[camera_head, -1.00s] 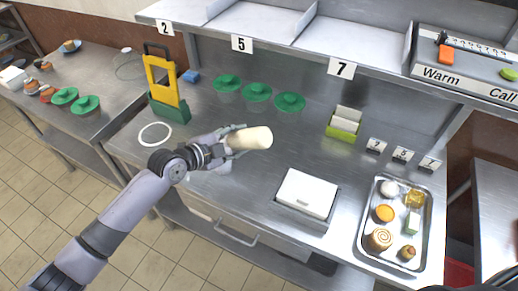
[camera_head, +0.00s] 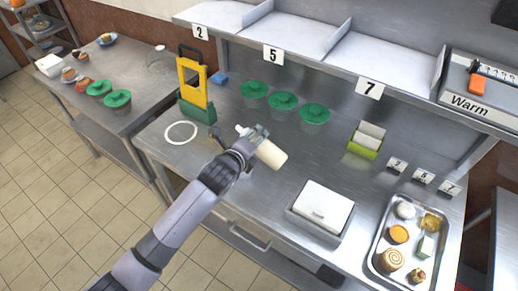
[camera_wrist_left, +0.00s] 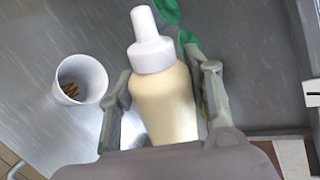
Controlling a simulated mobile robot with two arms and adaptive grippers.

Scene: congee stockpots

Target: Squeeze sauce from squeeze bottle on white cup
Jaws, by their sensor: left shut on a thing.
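My left gripper (camera_head: 255,142) is shut on a cream squeeze bottle (camera_head: 271,154) with a white cap and nozzle. In the head view it holds the bottle tilted over the counter, nozzle towards the upper left and base towards the lower right. In the left wrist view, the squeeze bottle (camera_wrist_left: 165,100) sits between both fingers (camera_wrist_left: 165,98), its nozzle pointing to the top. The white cup (camera_wrist_left: 80,80) stands left of the bottle there, apart from it, with some brown pieces inside. In the head view I cannot make out the cup; my arm probably hides it. My right gripper is not in view.
Green-lidded containers (camera_head: 283,102) stand behind the bottle. A yellow and green stand (camera_head: 194,92) and a white ring (camera_head: 181,132) are to the left. A white-topped box (camera_head: 322,208) and a metal food tray (camera_head: 376,237) are to the right.

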